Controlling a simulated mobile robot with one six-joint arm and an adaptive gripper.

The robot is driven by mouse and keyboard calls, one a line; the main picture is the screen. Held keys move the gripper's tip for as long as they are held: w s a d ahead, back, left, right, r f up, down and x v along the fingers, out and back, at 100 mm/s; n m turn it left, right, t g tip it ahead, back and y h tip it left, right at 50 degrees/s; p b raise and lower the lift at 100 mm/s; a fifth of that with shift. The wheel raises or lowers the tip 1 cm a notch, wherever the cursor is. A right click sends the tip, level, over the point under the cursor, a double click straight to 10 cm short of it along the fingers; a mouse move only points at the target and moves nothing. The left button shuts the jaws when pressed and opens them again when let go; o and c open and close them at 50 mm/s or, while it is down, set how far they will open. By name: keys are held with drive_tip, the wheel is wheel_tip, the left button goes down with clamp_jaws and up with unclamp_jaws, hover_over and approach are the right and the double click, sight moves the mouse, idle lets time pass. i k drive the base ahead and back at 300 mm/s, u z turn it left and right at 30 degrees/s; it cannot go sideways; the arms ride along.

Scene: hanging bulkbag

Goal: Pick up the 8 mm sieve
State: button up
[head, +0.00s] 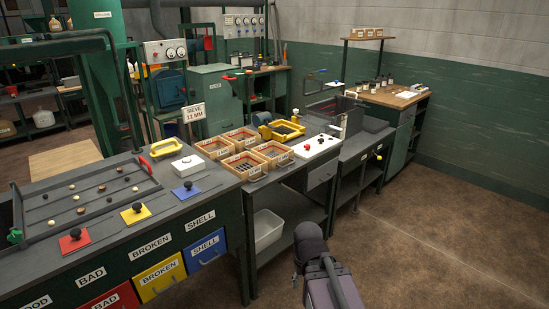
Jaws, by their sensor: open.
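Several square wooden-framed sieves stand close together on the dark bench top: a back left one (213,142), a back right one (240,134), a front left one (232,160) and a front right one (275,147). Each has a small white label on its front; the print is too small to read, so I cannot tell which is the 8 mm sieve. A sign on a post (194,113) behind them reads "SIEVE 11 MM". Dark links of my arm show at the bottom centre, right of and below the sieves. My gripper itself is not in view.
A yellow-framed device (287,130) stands behind the sieves, and a white panel with red and black knobs (316,146) right of them. A sorting tray (60,200) and coloured plates with black knobs lie left. Open floor (440,220) lies right.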

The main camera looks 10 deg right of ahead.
sight(277, 154)
drive_tip(key=u, duration=0.05)
drive_tip(key=i, duration=1)
drive_tip(key=z, duration=0.05)
